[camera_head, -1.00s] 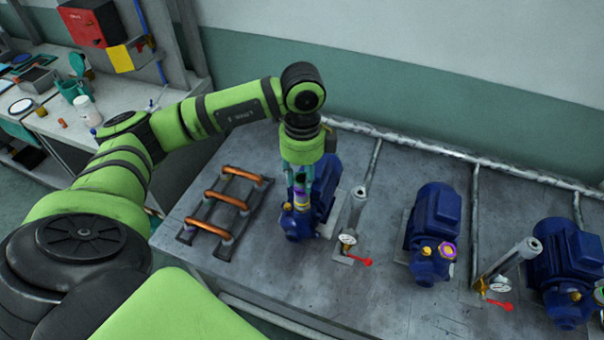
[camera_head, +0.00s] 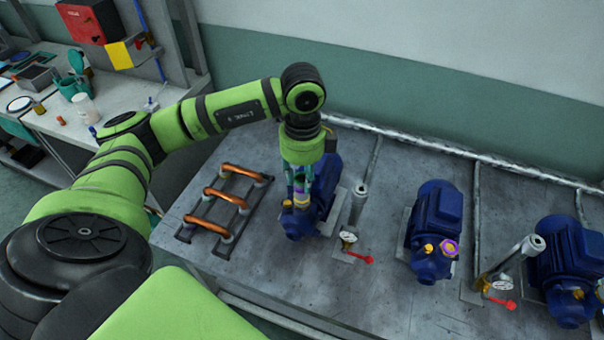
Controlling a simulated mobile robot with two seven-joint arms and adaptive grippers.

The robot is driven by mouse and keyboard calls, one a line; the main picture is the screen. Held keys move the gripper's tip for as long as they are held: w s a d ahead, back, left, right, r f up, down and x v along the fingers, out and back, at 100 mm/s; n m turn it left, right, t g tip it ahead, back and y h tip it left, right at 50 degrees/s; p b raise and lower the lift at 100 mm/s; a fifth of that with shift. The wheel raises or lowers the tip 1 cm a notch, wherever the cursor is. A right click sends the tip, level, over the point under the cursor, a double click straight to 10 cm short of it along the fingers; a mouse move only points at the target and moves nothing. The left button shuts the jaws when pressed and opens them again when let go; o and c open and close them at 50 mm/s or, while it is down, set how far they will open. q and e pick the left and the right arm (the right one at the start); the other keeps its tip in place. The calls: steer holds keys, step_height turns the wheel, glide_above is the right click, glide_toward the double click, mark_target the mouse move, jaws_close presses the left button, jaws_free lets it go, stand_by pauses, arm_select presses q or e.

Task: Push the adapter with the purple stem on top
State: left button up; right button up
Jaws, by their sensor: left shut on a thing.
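My left gripper (camera_head: 300,182) points straight down over the front of the leftmost blue pump (camera_head: 325,190). It is shut on the adapter with the purple stem (camera_head: 301,198), which shows as a small purple and yellow piece between the fingertips at the pump's top port. The fingers partly hide it, so I cannot tell whether it is fully seated. The middle blue pump (camera_head: 437,222) carries a purple and yellow fitting (camera_head: 450,248) on its front. My right gripper is not in view.
A rack with copper-coloured bars (camera_head: 228,198) lies left of the left pump. Pipe stubs (camera_head: 358,203) with gauges and red levers (camera_head: 361,257) stand between the pumps. A third blue pump (camera_head: 570,262) is at the right. The metal bench (camera_head: 330,300) is clear in front.

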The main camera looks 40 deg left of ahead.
arm_select(q)
steer(key=shift+f, duration=0.1)
steer(key=o, duration=1.1)
steer(key=shift+r+p, duration=2.15)
steer(key=shift+r, duration=0.9)
step_height(320, 180, up, 12)
